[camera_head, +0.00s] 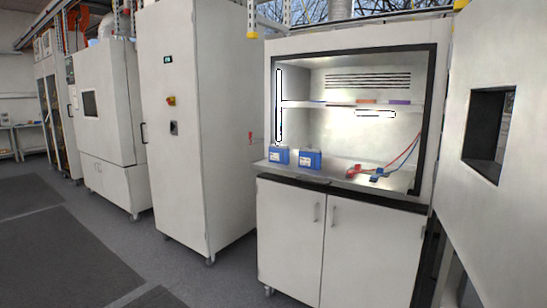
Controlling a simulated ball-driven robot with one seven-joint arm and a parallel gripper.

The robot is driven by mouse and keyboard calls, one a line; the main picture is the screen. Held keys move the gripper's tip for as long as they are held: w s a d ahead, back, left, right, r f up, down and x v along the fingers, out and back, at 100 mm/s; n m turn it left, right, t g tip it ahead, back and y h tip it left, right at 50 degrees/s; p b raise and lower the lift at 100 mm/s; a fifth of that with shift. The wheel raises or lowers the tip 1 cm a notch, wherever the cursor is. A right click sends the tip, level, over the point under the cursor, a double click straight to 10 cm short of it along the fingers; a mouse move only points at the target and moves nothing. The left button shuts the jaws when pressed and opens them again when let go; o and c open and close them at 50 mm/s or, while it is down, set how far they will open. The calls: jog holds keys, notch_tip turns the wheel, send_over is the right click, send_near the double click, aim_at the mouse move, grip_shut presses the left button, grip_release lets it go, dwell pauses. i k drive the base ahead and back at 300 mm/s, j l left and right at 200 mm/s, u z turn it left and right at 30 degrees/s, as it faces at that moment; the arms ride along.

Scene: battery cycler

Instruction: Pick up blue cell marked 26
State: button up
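Two blue box-shaped cells stand upright on the metal work surface of the open cabinet (345,47): a left blue cell (279,156) and a right blue cell (310,160). They stand a little apart near the surface's front edge, each with a pale label on its front. The labels are too small to read, so I cannot tell which is marked 26. My gripper is not in view.
Red and blue clamps with cables (378,173) lie right of the cells. A shelf (340,104) spans the cabinet above them. An open door with a window (499,150) stands at right. A tall cabinet (195,130) stands at left. Grey floor in front is clear.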

aim_at(307, 160)
jog(key=i+j, duration=0.3)
jog(key=i, duration=0.25)
jog(key=i+j, duration=0.3)
jog(key=i, duration=0.25)
jog(key=i+j+z, duration=0.1)
jog(key=i+j, duration=0.2)
jog(key=i, duration=0.25)
